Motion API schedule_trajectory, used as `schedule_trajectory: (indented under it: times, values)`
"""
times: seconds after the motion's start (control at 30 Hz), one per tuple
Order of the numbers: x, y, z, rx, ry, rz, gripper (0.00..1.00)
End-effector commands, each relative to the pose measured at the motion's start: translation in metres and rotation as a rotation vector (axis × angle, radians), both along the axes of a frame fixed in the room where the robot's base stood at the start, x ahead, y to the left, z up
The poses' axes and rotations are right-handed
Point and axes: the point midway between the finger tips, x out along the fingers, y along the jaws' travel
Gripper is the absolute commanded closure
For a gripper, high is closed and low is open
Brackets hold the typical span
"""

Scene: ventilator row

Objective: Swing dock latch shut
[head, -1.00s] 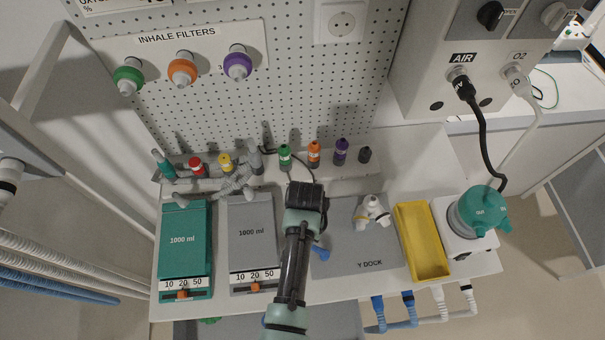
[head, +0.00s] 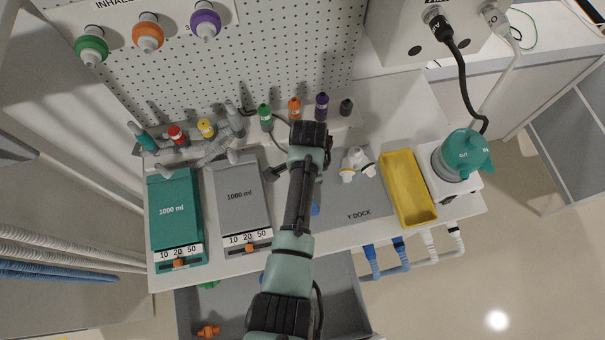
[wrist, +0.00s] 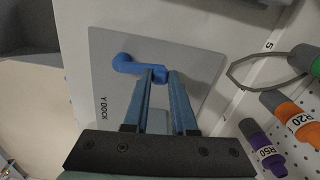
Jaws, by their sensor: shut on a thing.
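The Y dock (head: 352,212) is a flat grey plate at the table's front right, lettered "Y DOCK"; it also shows in the wrist view (wrist: 196,62). Its blue latch (wrist: 126,64) is a bent lever lying over the plate in the wrist view. A small blue part of the latch (head: 316,208) shows beside my arm in the head view. My gripper (wrist: 160,75) is shut on the latch at its end near the plate's middle. The fingertips are hidden by my arm in the head view. A white Y-piece (head: 357,163) sits at the dock's back edge.
A yellow tray (head: 427,212) and a teal-topped humidifier (head: 466,152) stand right of the dock. Grey (head: 243,205) and teal (head: 174,215) test lungs lie left. Several coloured connectors, including a purple one (head: 322,107), stand behind. A drawer (head: 345,300) is open below.

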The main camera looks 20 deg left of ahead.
Motion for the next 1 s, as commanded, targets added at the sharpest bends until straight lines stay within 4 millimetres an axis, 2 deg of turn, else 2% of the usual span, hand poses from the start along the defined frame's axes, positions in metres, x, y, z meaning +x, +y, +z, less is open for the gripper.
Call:
schedule_trajectory:
  times: [0.3, 0.8, 0.83, 0.97, 1.0]
  values:
    - [0.0052, -0.0053, 0.0011, 0.0, -0.004, -0.107, 1.0]
    - [0.006, -0.0065, 0.0012, 0.0, -0.004, -0.125, 1.0]
    - [0.0059, -0.0065, 0.0012, -0.001, -0.005, -0.125, 0.72]
    - [0.0055, -0.0064, 0.0009, 0.0, -0.004, -0.124, 0.48]
    - [0.0054, -0.0062, 0.0008, 0.0, -0.003, -0.123, 0.45]
